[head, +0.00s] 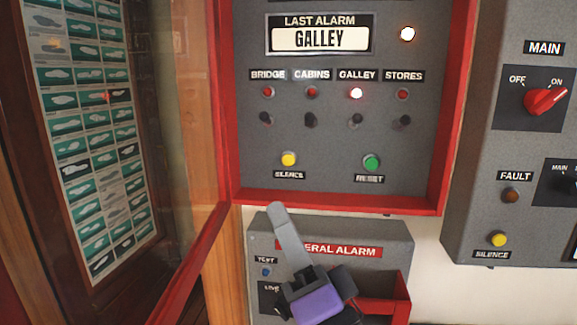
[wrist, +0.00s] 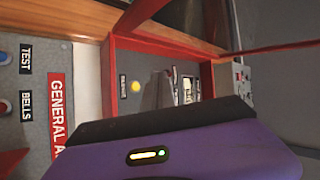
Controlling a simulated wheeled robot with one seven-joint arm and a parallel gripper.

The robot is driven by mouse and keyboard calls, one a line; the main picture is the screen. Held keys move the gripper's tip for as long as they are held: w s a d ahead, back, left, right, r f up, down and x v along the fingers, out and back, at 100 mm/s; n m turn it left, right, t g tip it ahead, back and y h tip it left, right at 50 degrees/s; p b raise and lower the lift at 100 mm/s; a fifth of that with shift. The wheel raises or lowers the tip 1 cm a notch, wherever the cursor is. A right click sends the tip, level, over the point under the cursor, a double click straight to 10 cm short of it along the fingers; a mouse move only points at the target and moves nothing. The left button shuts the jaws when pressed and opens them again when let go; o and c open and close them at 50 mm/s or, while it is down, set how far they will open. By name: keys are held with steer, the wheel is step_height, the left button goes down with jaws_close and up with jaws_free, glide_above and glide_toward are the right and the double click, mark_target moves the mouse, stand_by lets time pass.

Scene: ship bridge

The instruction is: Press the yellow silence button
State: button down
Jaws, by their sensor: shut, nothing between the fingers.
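A yellow silence button (head: 289,159) sits at the lower left of the grey alarm panel (head: 330,140) inside a red-framed cabinet. It also shows in the wrist view (wrist: 136,87), beside its label. A second yellow button labelled SILENCE (head: 498,239) is on the separate grey box at the right. My gripper (head: 277,208) is shut and empty, its grey fingers pointing up. In the head view its tip appears below the first yellow button, near the cabinet's lower red edge; it covers neither button. I cannot tell how far it is from the panel.
A green reset button (head: 371,162) is right of the first yellow button. The cabinet's glass door (head: 190,100) stands open at the left. The general alarm box (head: 390,238) is below, partly hidden by my gripper. The right box has a red main switch (head: 545,100).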

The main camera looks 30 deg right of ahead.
mark_target(289, 160)
steer(key=r+m, duration=0.1)
steer(key=m, duration=0.1)
steer(key=w+r+m+h, duration=0.1)
steer(key=w+r+m, duration=0.1)
steer(key=m, duration=0.1)
steer(key=shift+w+d+m, duration=0.15)
steer(key=shift+d+m, duration=0.15)
steer(key=shift+d, duration=0.05)
steer(key=shift+r, duration=0.1)
steer(key=shift+w+d, duration=0.8)
steer(key=shift+w, duration=0.4)
steer(key=shift+w+d, duration=0.85)
steer(key=shift+w, duration=0.4)
steer(key=shift+w+d, duration=0.8)
steer(key=shift+w, duration=0.4)
steer(key=shift+w+d, duration=0.1)
steer(key=shift+w, duration=0.05)
steer(key=shift+w+d, duration=0.15)
steer(key=shift+w, duration=0.05)
